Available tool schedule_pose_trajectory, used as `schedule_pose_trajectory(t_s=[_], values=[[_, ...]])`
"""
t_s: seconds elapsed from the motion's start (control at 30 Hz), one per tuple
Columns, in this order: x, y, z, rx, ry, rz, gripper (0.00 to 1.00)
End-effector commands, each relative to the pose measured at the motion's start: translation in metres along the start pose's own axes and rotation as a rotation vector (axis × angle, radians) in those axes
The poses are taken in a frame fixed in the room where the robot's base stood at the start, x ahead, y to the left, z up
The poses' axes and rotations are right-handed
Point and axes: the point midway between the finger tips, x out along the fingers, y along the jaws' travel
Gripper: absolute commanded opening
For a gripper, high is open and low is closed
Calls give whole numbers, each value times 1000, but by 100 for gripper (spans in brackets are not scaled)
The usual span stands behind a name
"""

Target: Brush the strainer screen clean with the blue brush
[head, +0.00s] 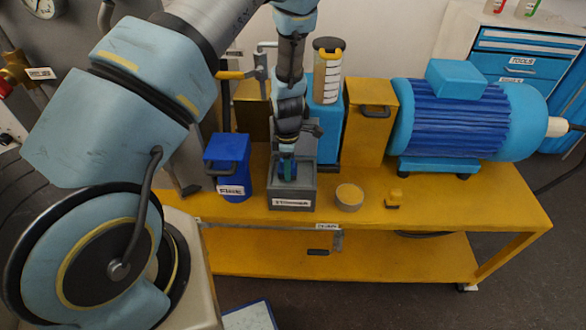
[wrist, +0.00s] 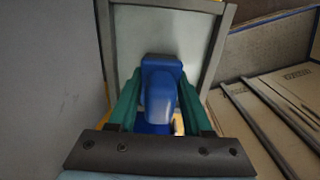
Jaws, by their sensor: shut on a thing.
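My gripper (head: 287,168) points down into a grey open box (head: 291,204) with a white label on its front. In the wrist view, my gripper's green fingers (wrist: 158,110) are shut on the blue brush (wrist: 160,88), whose rounded blue handle faces the camera. A pale flat panel in a grey frame (wrist: 205,50), seemingly the strainer screen, lies beyond the brush. The brush's bristles are hidden, so I cannot tell whether they touch the panel. In the head view only a little blue shows between the fingers.
A blue bin (head: 232,185) stands left of the box. A small bowl of yellow stuff (head: 349,197) and a small yellow block (head: 394,198) sit to its right on the yellow cart (head: 480,215). A large blue motor (head: 455,120) stands at the right.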

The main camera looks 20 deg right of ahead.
Motion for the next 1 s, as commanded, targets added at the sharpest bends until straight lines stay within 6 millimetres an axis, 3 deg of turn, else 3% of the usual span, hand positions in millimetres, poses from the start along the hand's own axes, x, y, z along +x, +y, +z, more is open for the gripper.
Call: schedule_pose_trajectory(t_s=[0.2, 0.47, 1.0], values=[[0, 1, -15, -1, -1, 1, 5], [0, 2, -15, 1, 0, 0, 5], [3, 35, -15, 0, 1, 6, 4]])
